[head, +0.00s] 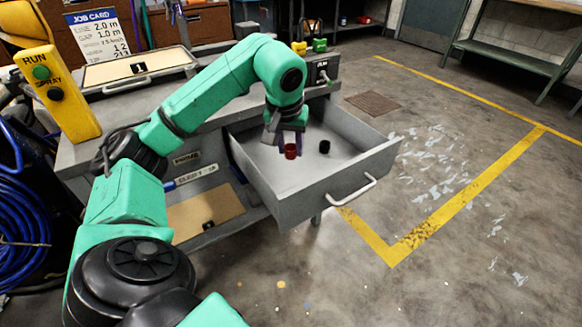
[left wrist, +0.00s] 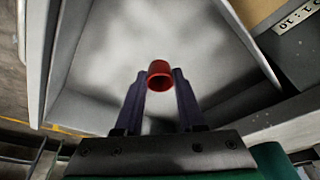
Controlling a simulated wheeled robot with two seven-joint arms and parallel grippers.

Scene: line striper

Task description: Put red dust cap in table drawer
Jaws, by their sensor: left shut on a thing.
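The red dust cap (head: 291,151) is between the fingers of my left gripper (head: 290,145), over the inside of the open table drawer (head: 262,180). In the left wrist view the red cap (left wrist: 160,75) sits at the tips of the two dark fingers (left wrist: 160,85), with the pale drawer floor (left wrist: 200,40) beyond it. The gripper is shut on the cap. I cannot tell whether the cap touches the drawer floor. The drawer is pulled far out and has a handle (head: 352,190) on its front. My right gripper is not in view.
A yellow RUN/SPRAY box (head: 58,92) stands on the table at left. A job card (head: 97,33) stands behind. Blue hose (head: 20,215) hangs at left. The floor right of the drawer is open.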

